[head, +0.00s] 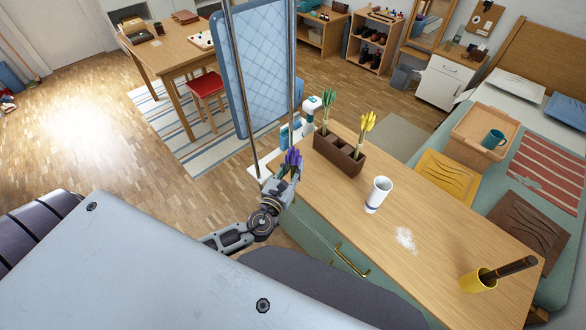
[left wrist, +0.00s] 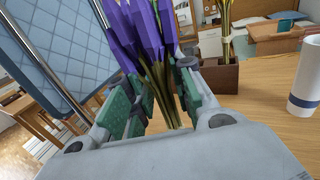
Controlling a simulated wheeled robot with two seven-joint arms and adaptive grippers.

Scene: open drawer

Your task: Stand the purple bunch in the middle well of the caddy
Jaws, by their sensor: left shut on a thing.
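The purple bunch (head: 292,160) is in my left gripper (head: 286,177), beside the near left end of the wooden top. In the left wrist view the purple bunch (left wrist: 143,30) stands upright, its stems between the green finger pads of the left gripper (left wrist: 155,95). The brown caddy (head: 338,154) stands on the wooden top, to the right of the gripper. It holds a green-topped bunch (head: 327,112) at its left end and a yellow bunch (head: 364,134) at its right end. Its middle well shows empty. Part of the caddy (left wrist: 222,78) shows in the left wrist view. My right gripper is not in view.
A white patch (head: 405,239) and a yellow pot (head: 478,280) with a dark item lie further right. A tall blue quilted panel (head: 262,65) with metal poles stands behind my left gripper.

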